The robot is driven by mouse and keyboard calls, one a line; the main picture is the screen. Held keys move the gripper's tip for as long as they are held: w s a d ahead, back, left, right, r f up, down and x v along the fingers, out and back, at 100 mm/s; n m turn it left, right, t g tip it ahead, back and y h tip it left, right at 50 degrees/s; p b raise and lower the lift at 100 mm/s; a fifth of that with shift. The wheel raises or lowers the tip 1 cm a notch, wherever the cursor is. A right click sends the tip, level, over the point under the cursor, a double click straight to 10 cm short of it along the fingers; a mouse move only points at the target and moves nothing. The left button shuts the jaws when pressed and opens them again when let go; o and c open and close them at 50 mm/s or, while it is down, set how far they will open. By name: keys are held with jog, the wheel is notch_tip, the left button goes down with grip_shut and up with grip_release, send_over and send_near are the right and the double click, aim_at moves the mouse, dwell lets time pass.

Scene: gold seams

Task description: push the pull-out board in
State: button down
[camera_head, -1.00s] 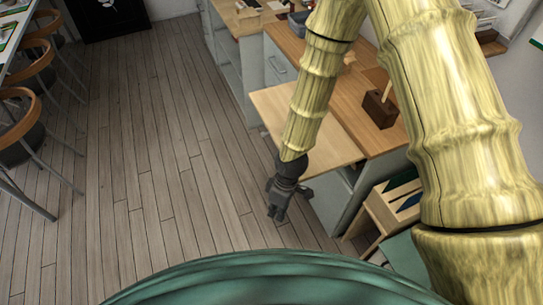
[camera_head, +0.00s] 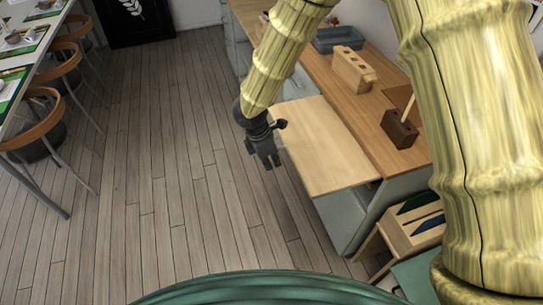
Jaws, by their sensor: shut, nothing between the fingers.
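The pull-out board (camera_head: 325,150) is a pale wooden panel that sticks out to the left from under the countertop of the wooden counter (camera_head: 345,85). My gripper (camera_head: 268,163) is at the board's left side, pointing down, near its outer edge. The fingers look close together with nothing between them. I cannot tell whether the gripper touches the board's edge. My arm hides part of the counter behind the board.
On the counter stand a wooden block (camera_head: 352,70), a dark brown holder (camera_head: 399,129) and a grey bin (camera_head: 338,38). A wooden rack (camera_head: 408,230) stands at the lower right. Chairs (camera_head: 40,125) line the left. The plank floor (camera_head: 165,165) between is clear.

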aim_at(346, 155)
jog(key=w+d+f+p, duration=0.1)
jog(key=d+f+p, duration=0.2)
jog(key=d+f, duration=0.2)
jog(key=shift+w+f, duration=0.3)
jog(key=shift+f, duration=0.15)
jog(key=shift+d, duration=0.1)
jog(key=w+d, duration=0.2)
jog(key=d, duration=0.4)
jog(key=w+d+p, duration=0.1)
jog(key=w+d, duration=0.1)
jog(key=d, duration=0.5)
jog(key=w+d, duration=0.2)
jog(key=d, duration=0.5)
jog(key=shift+w+d+p, duration=0.25)
jog(key=shift+w+p, duration=0.05)
jog(key=shift+w, duration=0.05)
